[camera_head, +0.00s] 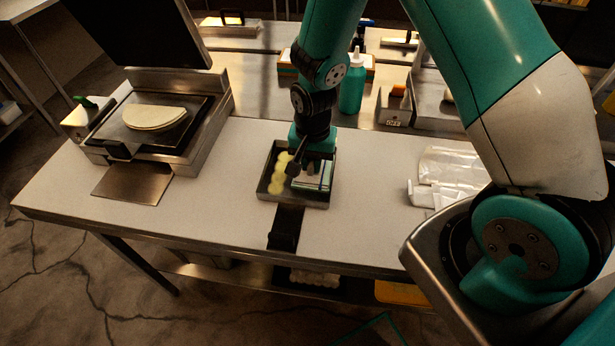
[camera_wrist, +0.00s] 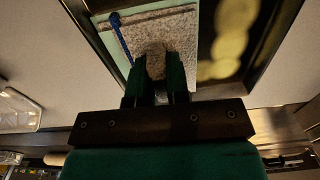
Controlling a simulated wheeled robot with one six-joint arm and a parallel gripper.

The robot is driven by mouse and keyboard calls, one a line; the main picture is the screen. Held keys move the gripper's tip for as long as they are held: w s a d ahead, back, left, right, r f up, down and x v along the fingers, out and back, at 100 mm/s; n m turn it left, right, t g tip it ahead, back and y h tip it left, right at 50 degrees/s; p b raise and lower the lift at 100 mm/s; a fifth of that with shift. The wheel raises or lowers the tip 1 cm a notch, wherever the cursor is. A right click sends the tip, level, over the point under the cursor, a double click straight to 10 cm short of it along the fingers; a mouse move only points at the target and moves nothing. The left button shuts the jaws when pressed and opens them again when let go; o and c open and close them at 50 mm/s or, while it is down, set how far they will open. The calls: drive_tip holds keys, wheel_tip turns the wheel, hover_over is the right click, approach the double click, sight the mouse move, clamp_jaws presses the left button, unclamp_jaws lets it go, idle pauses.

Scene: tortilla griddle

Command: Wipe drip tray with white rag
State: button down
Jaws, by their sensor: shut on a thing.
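A dark rectangular metal tray (camera_head: 328,200), which I take as the drip tray, lies on the pale counter, with several yellow blotches (camera_head: 279,172) along its left side. My gripper (camera_head: 311,166) points down inside its outline. In the wrist view my gripper (camera_wrist: 158,75) is shut on a pale, speckled piece that looks like the white rag (camera_wrist: 180,32). A pale green surface and a blue strip show beside the rag; I cannot tell what they belong to. The yellow blotches (camera_wrist: 229,40) are to the right of the fingers. The contact between rag and tray floor is hidden.
A dark strip (camera_head: 286,228) runs from the tray to the counter's front edge. A griddle (camera_head: 192,135) with a folded tortilla (camera_head: 153,117) stands at left. Clear plastic packs (camera_head: 450,165) lie at right. A green bottle (camera_head: 351,93) stands behind. Bare counter lies either side of the tray.

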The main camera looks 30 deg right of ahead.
drive_tip(key=shift+s+d+f, duration=0.15)
drive_tip(key=shift+s+d, duration=0.1)
drive_tip(key=shift+s, duration=0.05)
idle(0.4)
drive_tip(key=shift+a, duration=0.7)
drive_tip(key=shift+a, duration=0.1)
drive_tip(key=shift+w+a, duration=0.75)
drive_tip(key=shift+w, duration=0.25)
drive_tip(key=shift+w+a, duration=0.75)
drive_tip(key=shift+w, duration=0.25)
drive_tip(key=shift+d, duration=0.1)
drive_tip(key=shift+s+d, duration=0.9)
drive_tip(key=shift+d, duration=0.05)
